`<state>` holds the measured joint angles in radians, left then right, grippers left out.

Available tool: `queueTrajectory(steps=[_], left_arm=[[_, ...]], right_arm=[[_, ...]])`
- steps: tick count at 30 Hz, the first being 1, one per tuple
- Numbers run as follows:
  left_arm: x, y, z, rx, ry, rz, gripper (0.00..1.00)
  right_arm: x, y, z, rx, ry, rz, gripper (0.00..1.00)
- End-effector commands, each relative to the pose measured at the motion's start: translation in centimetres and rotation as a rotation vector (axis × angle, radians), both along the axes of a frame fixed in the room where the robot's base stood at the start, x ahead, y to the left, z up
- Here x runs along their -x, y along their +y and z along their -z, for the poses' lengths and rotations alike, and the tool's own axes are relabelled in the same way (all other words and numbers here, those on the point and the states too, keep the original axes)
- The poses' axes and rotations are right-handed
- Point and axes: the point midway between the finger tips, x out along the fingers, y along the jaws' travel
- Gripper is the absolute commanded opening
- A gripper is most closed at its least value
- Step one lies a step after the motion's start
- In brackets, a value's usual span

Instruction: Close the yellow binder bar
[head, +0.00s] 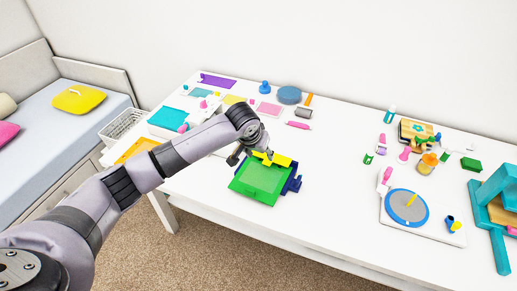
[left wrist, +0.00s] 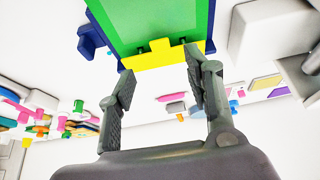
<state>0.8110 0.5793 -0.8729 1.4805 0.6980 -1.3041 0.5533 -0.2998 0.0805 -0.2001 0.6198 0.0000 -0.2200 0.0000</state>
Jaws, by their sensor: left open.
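The binder lies flat near the table's front edge in the head view, with a green top sheet (head: 262,178) over a dark blue base (head: 293,184). The yellow binder bar (head: 281,160) runs along the binder's far side and is partly hidden by my left gripper (head: 250,155). In the left wrist view the yellow bar (left wrist: 168,57) lies along the edge of the green sheet (left wrist: 145,22). My left gripper (left wrist: 160,68) is open and empty, its two fingertips spread close to the bar. I cannot tell whether they touch it. My right gripper is not in view.
A turntable tool (head: 407,206) and a teal press (head: 495,190) stand at the right. Small craft items, including a blue disc (head: 289,95), lie along the back. A white basket (head: 122,125) stands at the left. The table (head: 335,190) is clear right of the binder.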

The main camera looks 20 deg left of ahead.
Motion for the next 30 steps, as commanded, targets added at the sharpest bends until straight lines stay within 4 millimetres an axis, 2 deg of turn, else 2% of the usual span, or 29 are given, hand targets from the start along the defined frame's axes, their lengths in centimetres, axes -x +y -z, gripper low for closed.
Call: queueTrajectory(steps=[3,7,22,26,29,30], left_arm=[[0.8,0.1,-1.5,0.002,0.000,0.001,0.47],[1.2,0.1,-2.4,0.001,0.000,0.000,0.47],[1.3,0.1,-2.6,0.001,0.001,0.000,0.47],[2.1,-0.8,-1.7,0.003,0.007,0.023,0.47],[4.5,-3.1,0.2,0.016,0.021,0.081,0.47],[5.9,-4.2,1.1,0.024,0.026,0.112,0.47]], right_arm=[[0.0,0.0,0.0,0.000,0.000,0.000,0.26],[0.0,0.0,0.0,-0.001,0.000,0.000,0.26],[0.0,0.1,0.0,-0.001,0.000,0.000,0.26],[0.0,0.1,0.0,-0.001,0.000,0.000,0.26],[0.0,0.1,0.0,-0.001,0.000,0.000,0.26],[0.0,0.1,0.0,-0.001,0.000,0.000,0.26]])
